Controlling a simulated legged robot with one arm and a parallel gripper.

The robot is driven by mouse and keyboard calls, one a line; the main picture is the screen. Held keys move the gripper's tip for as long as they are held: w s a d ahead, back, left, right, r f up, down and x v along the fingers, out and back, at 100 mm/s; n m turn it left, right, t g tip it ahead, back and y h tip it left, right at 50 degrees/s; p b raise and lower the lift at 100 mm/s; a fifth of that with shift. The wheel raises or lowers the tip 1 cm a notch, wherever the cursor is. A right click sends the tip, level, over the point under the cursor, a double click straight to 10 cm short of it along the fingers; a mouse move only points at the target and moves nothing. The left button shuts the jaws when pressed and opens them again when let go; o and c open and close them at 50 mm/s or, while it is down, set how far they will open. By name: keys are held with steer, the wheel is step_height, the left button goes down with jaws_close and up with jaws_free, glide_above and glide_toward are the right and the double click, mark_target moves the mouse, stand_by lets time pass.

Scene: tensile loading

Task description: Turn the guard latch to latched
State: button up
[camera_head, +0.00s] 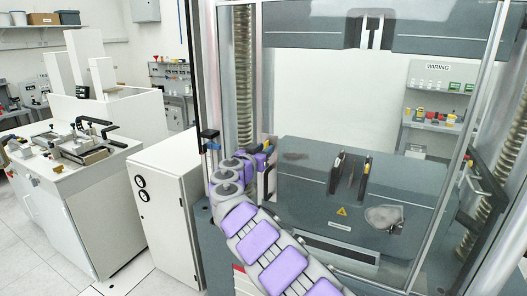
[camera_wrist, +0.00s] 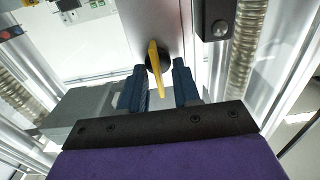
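The guard latch shows in the wrist view as a yellow lever (camera_wrist: 155,60) on a dark round base, mounted on a pale metal frame post (camera_wrist: 172,22). The lever points roughly along the post, slightly tilted. My gripper (camera_wrist: 158,72) is open, with its two dark blue fingers on either side of the lever's lower end. A gap shows on each side, and I see no clear contact.
The testing machine's dark grey base block (camera_head: 310,190) stands behind the guard. A dark bracket (camera_wrist: 214,18) sits on the frame right of the lever in the wrist view. A white cabinet (camera_head: 160,200) and a bench with a fixture (camera_head: 85,145) stand at left.

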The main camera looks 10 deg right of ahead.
jaws_close()
steer(key=shift+n+b, duration=0.3)
stand_by(0.4)
steer(key=shift+w+a+f+n+p, duration=0.1)
steer(key=shift+n+p, duration=0.3)
steer(key=shift+n, duration=2.5)
steer(key=shift+s+a+n+p, duration=0.1)
steer(key=shift+n+p, duration=0.25)
steer(key=shift+n, duration=2.55)
steer(key=shift+w+a+f+n+p, duration=0.1)
steer(key=shift+n+p, duration=0.3)
steer(key=shift+n, duration=2.5)
